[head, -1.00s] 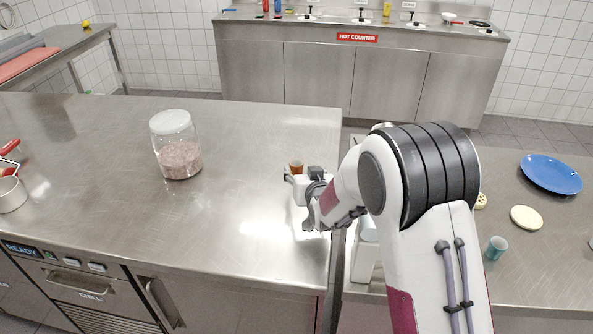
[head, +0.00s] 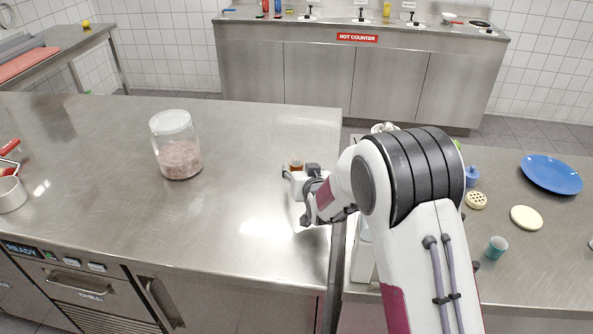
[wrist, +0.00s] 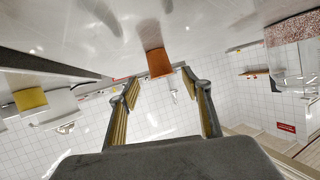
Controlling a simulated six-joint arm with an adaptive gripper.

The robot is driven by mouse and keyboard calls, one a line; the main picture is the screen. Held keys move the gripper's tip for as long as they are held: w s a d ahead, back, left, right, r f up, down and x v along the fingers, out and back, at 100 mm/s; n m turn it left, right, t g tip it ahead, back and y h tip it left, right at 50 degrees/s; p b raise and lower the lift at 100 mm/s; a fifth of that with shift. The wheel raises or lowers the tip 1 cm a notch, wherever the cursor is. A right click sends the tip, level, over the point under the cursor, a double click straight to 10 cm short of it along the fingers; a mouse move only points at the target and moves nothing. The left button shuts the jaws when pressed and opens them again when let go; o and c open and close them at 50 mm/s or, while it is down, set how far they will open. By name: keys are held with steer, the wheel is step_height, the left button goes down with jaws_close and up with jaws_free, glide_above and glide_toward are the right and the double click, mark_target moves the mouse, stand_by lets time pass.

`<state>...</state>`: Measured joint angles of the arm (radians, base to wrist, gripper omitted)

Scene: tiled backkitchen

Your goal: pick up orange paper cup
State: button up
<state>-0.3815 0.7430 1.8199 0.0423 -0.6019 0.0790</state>
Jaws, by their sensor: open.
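The orange paper cup (head: 296,166) stands on the steel counter near its right edge, partly hidden behind my gripper in the head view. In the wrist view, which is upside down, the orange cup (wrist: 159,63) shows just beyond the fingertips, between their lines. My gripper (head: 292,186) is low over the counter, on the near side of the cup. In the wrist view the fingers of my gripper (wrist: 162,88) are spread apart with nothing between them. I cannot tell the exact gap between fingertips and cup.
A glass jar (head: 178,146) with pinkish contents stands left on the counter (head: 100,160). A pot (head: 11,194) is at the far left. On the right counter are a blue plate (head: 551,174), a cream disc (head: 526,217) and a teal cup (head: 496,248). Counter around the orange cup is clear.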

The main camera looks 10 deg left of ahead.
mark_target(295, 162)
steer(key=shift+x, duration=2.6)
steer(key=shift+a, duration=0.15)
steer(key=c, duration=1.2)
